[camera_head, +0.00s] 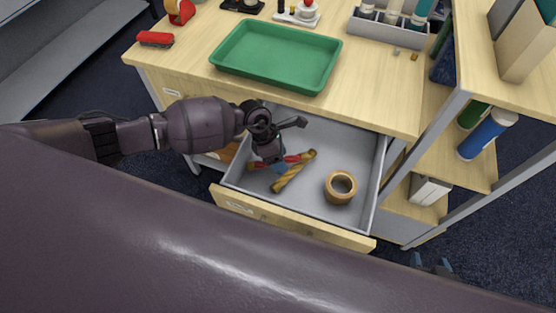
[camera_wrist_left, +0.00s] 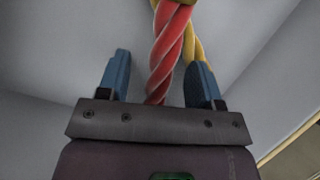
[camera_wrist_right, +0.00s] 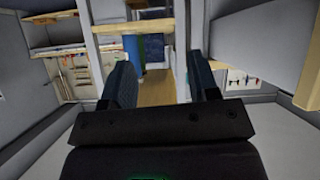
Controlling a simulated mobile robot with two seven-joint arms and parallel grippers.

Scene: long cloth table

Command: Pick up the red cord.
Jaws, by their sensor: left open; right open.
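The red cord (camera_head: 292,158) is a short twisted length lying in the open drawer (camera_head: 232,172), partly hidden by my left gripper (camera_head: 277,164) in the head view. In the left wrist view the red cord (camera_wrist_left: 168,55) runs between the two blue fingers of my left gripper (camera_wrist_left: 160,75), which is open. A yellow cord (camera_head: 292,174) lies against the red one and crosses it at the top of the left wrist view. My right gripper (camera_wrist_right: 165,75) is open and empty; its tips show at the lower right of the head view (camera_head: 431,264).
A brown ring-shaped roll (camera_head: 341,187) lies in the drawer right of the cords. The drawer walls stand close around my left gripper. A green tray (camera_head: 278,55) rests on the tabletop above. A shelf with a blue bottle (camera_head: 487,134) stands at the right.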

